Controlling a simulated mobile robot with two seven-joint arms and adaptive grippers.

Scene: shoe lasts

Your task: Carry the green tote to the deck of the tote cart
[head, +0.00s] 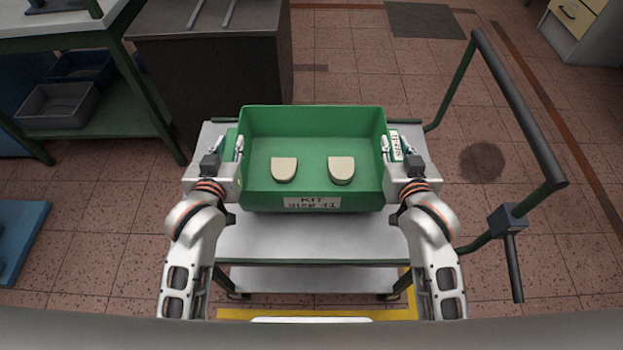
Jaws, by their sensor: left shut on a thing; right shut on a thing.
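The green tote (313,118) is in the middle of the head view, with a white label reading KIT on its near wall. Two cream shoe lasts (284,169) lie inside it, apart from each other. My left gripper (238,150) is shut on the tote's left end, and my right gripper (386,150) is shut on its right end. The tote is level over the grey deck of the tote cart (310,240). It hides the deck's middle and far part. I cannot tell whether its bottom touches the deck.
The cart's dark push handle (520,110) rises at the right. A lower shelf (310,279) shows under the deck. A green-framed bench (100,110) with grey and blue bins stands at the left, beside a dark cabinet (215,70). Tiled floor is clear right of the cart.

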